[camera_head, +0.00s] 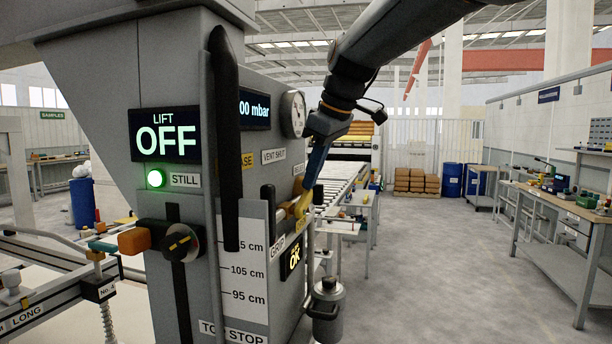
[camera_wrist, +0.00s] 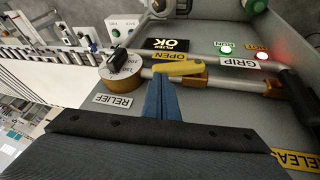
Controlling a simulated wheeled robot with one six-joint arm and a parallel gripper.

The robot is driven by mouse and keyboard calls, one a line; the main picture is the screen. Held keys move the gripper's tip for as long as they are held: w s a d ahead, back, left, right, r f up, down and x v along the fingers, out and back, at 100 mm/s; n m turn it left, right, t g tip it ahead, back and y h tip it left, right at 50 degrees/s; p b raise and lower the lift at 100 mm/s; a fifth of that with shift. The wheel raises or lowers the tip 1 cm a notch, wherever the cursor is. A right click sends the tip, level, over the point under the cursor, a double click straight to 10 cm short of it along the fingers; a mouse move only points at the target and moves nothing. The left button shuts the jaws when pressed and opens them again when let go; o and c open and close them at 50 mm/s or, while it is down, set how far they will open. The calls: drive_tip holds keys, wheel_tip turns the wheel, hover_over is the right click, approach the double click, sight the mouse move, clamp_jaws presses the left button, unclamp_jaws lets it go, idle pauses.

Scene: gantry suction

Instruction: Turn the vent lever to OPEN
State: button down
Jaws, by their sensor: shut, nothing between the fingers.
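The vent lever is a yellow handle (camera_wrist: 180,69) in the wrist view, lying nearly along the pipe, just under an orange OPEN label (camera_wrist: 168,57). In the head view its yellow part (camera_head: 298,206) shows at the side of the grey gantry column, partly behind my gripper. My gripper (camera_wrist: 161,78) is shut and empty, its blue fingers pointing at the lever's left part. The tips are at or very near the lever; I cannot tell whether they touch. In the head view my gripper (camera_head: 307,188) comes down from above. A VENT SHUT sign (camera_head: 273,156) is on the column.
A brass relief valve (camera_wrist: 122,76) sits left of the lever, with a RELIEF label (camera_wrist: 113,100) below. A black handle (camera_head: 225,140) stands on the column. The floor (camera_head: 430,260) at right is clear.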

drive_tip(key=shift+w+d+f+b, duration=0.25)
drive_tip(key=shift+w+f+b, duration=0.35)
drive_tip(key=shift+w+f, duration=0.45)
drive_tip(key=shift+f, duration=0.15)
